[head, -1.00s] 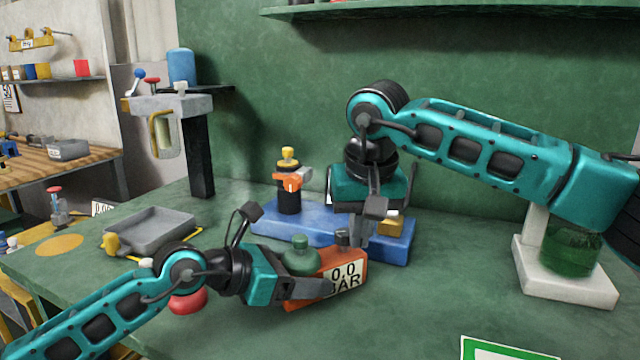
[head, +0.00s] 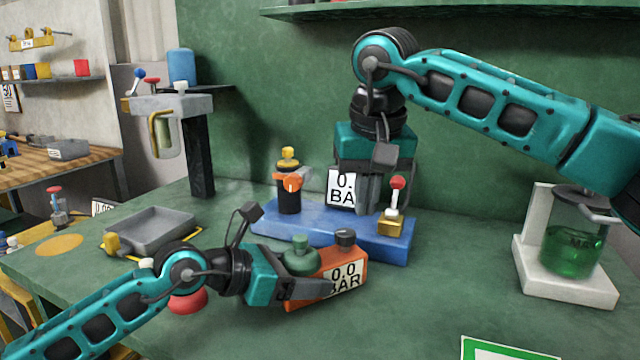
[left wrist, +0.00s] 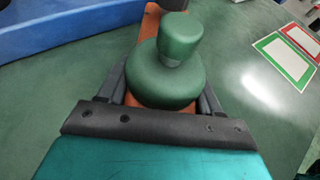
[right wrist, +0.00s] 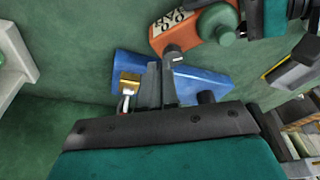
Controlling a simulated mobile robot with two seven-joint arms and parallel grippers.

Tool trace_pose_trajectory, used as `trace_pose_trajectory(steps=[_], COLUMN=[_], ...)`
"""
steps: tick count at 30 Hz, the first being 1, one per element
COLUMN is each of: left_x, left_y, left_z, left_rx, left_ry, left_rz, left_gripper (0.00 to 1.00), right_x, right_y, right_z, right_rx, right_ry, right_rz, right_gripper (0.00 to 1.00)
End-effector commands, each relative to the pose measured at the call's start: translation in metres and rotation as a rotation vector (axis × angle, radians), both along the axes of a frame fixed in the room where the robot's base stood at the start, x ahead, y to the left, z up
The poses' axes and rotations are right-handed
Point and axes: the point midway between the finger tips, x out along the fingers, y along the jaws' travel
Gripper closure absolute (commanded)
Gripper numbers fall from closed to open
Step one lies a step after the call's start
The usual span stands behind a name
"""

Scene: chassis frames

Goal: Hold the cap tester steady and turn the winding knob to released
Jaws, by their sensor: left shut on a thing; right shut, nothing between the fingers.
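The cap tester is an orange box (head: 350,262) labelled "0.0 BAR" on the green bench. A green domed cap (head: 300,260) sits on its left part and a dark grey knob (head: 345,237) on its right part. My left gripper (head: 308,286) is shut on the tester, fingers either side of the body below the green cap (left wrist: 165,75). My right gripper (head: 371,208) is shut and empty, pointing down over the blue base behind the tester, apart from the grey knob. The right wrist view shows the grey knob (right wrist: 172,52) beyond its fingers. I cannot read the knob's setting.
The blue base (head: 325,235) carries a black post with an orange clamp (head: 289,190) and a red-topped lever (head: 397,190). A "0. BA" card (head: 341,190) stands behind. A grey tray (head: 150,232) lies left; a green-liquid beaker (head: 572,248) stands right. Bench space right of the tester is clear.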

Motion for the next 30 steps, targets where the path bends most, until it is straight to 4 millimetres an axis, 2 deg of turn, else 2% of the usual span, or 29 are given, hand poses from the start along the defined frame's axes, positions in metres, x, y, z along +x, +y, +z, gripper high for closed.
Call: trace_pose_trajectory(steps=[9,15,19,23,30], left_x=[-0.001,-0.001,-0.001,-0.001,-0.001], left_y=[0.0,0.0,0.0,0.0,0.0], left_z=[-0.002,-0.002,-0.002,-0.002,-0.002], left_rx=[0.001,0.001,0.001,0.001,0.001], left_ry=[0.005,0.005,0.005,0.005,0.005], left_rz=[-0.002,-0.002,-0.002,-0.001,-0.001], left_gripper=[0.8,0.8,0.8,0.8,0.8], right_x=[0.0,0.001,0.002,0.002,0.002], right_y=[0.001,0.024,0.033,0.032,0.032], right_z=[0.002,0.009,0.01,0.0,-0.031], right_rx=[0.0,-0.006,-0.01,-0.011,-0.011], right_ry=[0.001,-0.003,-0.002,-0.001,0.0], right_rz=[0.001,0.005,0.001,0.001,0.0], right_gripper=[1.0,1.0,1.0,1.0,1.0])
